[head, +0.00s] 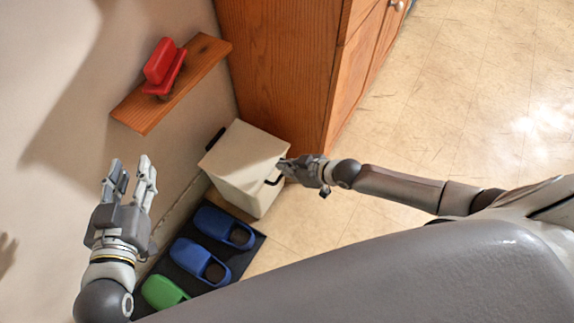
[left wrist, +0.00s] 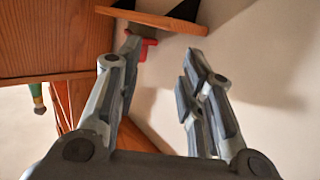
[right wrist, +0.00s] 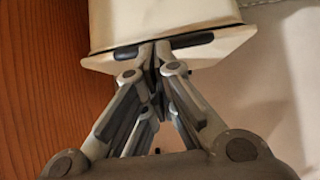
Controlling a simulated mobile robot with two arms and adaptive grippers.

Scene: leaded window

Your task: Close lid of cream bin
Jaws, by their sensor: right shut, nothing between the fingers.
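The cream bin (head: 251,194) stands on the floor between the wall and the wooden cabinet. Its cream lid (head: 242,151) lies over the top and looks down; I cannot tell whether it is fully flush. My right gripper (head: 285,168) is shut and empty at the lid's right edge, by a dark handle (head: 273,181). In the right wrist view the closed fingertips (right wrist: 155,47) overlap the lid edge (right wrist: 215,48); contact is unclear. My left gripper (head: 131,166) is open and empty near the wall, left of the bin. Its spread fingers show in the left wrist view (left wrist: 160,70).
A wooden shelf (head: 143,108) with a red object (head: 162,66) is on the wall above the bin. A dark mat (head: 244,255) with blue and green clogs (head: 200,262) lies before the bin. The cabinet (head: 285,70) stands behind it. Floor at right is clear.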

